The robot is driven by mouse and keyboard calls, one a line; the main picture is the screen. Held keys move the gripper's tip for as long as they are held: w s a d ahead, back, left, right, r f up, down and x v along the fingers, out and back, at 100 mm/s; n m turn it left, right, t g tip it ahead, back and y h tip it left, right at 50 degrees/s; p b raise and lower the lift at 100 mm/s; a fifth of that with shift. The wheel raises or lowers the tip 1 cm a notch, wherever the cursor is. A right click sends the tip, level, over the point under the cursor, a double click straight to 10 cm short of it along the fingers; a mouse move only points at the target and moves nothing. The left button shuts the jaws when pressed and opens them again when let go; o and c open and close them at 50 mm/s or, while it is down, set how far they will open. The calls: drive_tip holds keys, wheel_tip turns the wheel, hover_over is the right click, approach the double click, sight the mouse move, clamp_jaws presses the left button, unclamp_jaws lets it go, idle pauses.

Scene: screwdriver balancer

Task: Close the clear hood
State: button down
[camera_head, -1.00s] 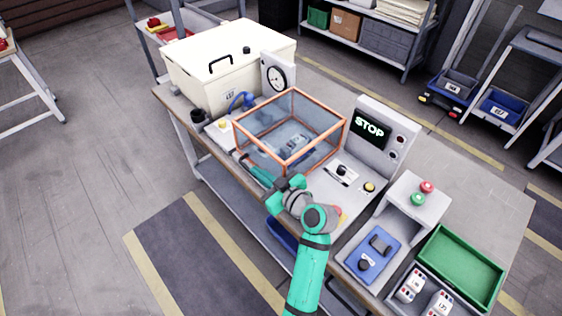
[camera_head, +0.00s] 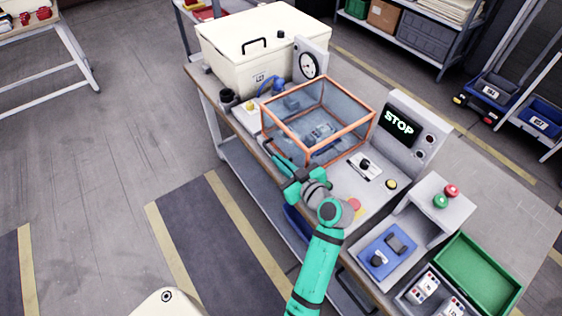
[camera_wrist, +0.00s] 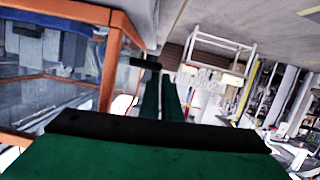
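The clear hood (camera_head: 345,140) is a see-through box with an orange frame. It stands over a grey fixture (camera_head: 320,131) on the workbench in the head view. Its orange frame also shows at the left of the wrist view (camera_wrist: 110,75). My gripper (camera_head: 270,148) is at the hood's front left side, low and close to the frame. In the wrist view my gripper's two dark green fingers (camera_wrist: 160,85) lie nearly together, beside the hood's frame. A small black piece (camera_wrist: 145,62) shows by the fingertips; I cannot tell whether they touch it. Whether the hood is fully down is unclear.
A cream box (camera_head: 250,65) and a dial gauge (camera_head: 308,66) stand behind the hood. A STOP screen (camera_head: 399,123) stands to its right. A button box (camera_head: 430,205), a blue panel (camera_head: 385,255) and a green tray (camera_head: 475,270) fill the bench's right end.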

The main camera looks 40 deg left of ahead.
drive_tip(key=s+d+r, duration=0.3)
drive_tip(key=d+r, duration=0.3)
drive_tip(key=d, duration=0.3)
drive_tip(key=shift+s, duration=0.15)
drive_tip(key=shift+d+r, duration=0.1)
